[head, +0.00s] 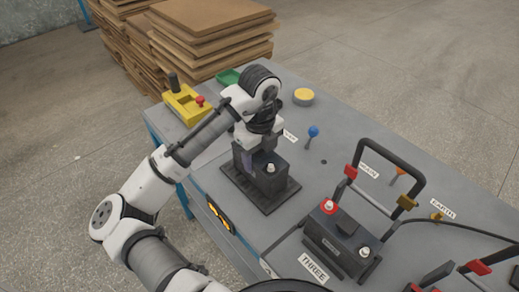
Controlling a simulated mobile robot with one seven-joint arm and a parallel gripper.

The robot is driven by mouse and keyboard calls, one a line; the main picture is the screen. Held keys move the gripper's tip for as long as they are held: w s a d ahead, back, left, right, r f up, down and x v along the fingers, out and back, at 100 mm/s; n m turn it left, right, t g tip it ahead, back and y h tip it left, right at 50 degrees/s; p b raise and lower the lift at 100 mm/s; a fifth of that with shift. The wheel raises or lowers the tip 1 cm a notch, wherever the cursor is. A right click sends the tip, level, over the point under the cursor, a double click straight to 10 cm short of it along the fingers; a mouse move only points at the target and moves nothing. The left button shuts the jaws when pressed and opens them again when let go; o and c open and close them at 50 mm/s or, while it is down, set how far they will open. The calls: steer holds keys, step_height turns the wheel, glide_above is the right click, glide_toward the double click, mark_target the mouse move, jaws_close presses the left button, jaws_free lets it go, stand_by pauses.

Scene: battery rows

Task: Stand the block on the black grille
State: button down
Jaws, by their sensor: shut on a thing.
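The block (270,181) is a dark battery-like box with a pale round terminal on top. It looks upright and is over the black grille (277,204), a flat dark plate near the table's left front edge. I cannot tell whether the block's underside touches the grille or is slightly above it. My gripper (247,146) comes down from above at the block's rear left and is shut on it. The fingertips are mostly hidden by the wrist and the block.
Another dark battery (335,240) with clamps and a black frame stands to the right. Stacked boards (215,30) are behind.

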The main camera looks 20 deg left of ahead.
steer(key=shift+c, duration=2.1)
jaws_free()
step_height(320, 180, up, 12)
steer(key=shift+r, duration=0.1)
